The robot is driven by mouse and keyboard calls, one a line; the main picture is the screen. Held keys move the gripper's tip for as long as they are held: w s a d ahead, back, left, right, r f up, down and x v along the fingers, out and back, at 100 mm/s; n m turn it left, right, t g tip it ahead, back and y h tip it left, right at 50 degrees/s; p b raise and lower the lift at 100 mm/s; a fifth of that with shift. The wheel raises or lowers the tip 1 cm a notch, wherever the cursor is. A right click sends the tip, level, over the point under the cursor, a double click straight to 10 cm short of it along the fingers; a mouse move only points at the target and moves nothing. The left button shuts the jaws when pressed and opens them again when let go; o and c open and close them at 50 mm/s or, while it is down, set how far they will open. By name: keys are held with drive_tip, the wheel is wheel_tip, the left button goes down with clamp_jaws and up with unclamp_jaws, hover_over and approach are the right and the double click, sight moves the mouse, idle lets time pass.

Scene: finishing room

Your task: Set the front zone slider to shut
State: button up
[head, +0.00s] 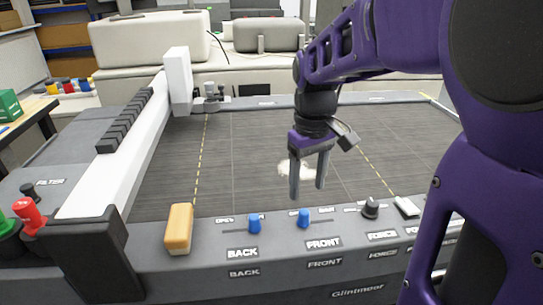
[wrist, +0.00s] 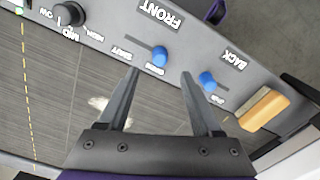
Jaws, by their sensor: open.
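The front zone slider is a blue knob (head: 303,217) above the FRONT label on the sloped panel. In the wrist view this front knob (wrist: 160,56) sits at the OPEN end of its slot, and the slot runs left toward the SHUT marking. My gripper (head: 308,190) is open and empty, fingers pointing down, apart from the knob and on its bed side. In the wrist view the knob appears just beyond and between the fingertips (wrist: 160,73).
A matching blue BACK knob (head: 253,223) stands left of the front one, with a tan block (head: 179,229) beyond it. A dark FORCE dial (head: 370,208) and a white switch (head: 407,206) stand to the right. The dark bed (head: 250,160) holds a pale patch (head: 285,168).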

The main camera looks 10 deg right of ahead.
sight(305, 211)
wheel_tip(305, 211, down, 9)
drive_tip(key=shift+r+b, duration=0.2)
drive_tip(key=shift+b, duration=0.55)
clamp_jaws()
idle(0.9)
